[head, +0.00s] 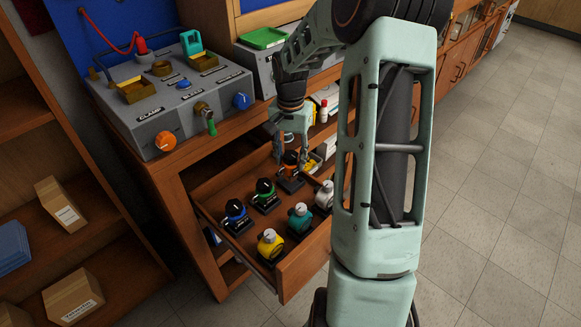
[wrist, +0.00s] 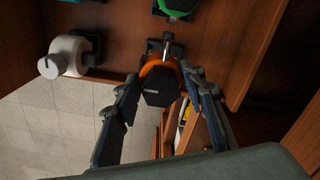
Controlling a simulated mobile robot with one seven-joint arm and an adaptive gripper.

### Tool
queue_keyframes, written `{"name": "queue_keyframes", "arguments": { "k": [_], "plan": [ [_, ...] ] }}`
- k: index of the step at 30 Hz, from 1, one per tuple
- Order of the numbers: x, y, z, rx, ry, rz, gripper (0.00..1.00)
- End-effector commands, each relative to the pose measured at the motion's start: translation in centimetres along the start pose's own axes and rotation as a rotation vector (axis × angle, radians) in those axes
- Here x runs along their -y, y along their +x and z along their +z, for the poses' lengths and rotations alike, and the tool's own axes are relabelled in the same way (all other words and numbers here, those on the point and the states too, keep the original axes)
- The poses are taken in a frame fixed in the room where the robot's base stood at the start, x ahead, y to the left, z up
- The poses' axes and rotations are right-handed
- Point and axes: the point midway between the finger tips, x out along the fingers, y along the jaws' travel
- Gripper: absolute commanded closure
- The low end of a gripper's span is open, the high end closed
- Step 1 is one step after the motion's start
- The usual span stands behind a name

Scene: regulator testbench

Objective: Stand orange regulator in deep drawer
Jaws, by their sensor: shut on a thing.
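The orange regulator (head: 290,158) is upright, its dark base low over the back right part of the open deep drawer (head: 305,262). My gripper (head: 291,146) reaches down from above and is shut on it. In the wrist view the orange regulator (wrist: 162,72) shows its dark top between the two fingers of my gripper (wrist: 160,80). I cannot tell whether its base touches the drawer floor. Part of its body is hidden by the fingers.
Blue (head: 236,214), green (head: 265,191), yellow (head: 270,244), teal (head: 299,218) and white (head: 324,196) regulators stand in the drawer. The white one is close on the right. The grey test panel (head: 180,105) sits on the bench above. Boxes (head: 60,205) lie on the left shelves.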

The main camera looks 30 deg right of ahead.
Motion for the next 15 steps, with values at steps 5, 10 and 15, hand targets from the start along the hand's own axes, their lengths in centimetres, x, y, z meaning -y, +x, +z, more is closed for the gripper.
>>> {"name": "queue_keyframes", "arguments": {
  "k": [5,10,15],
  "plan": [
    [0.2,0.9,-0.7,-0.001,-0.001,-0.001,1.0],
    [0.2,3.4,-0.6,0.0,-0.001,0.0,1.0],
    [0.3,3.6,-0.7,-0.003,0.0,-0.002,1.0]
  ]
}}
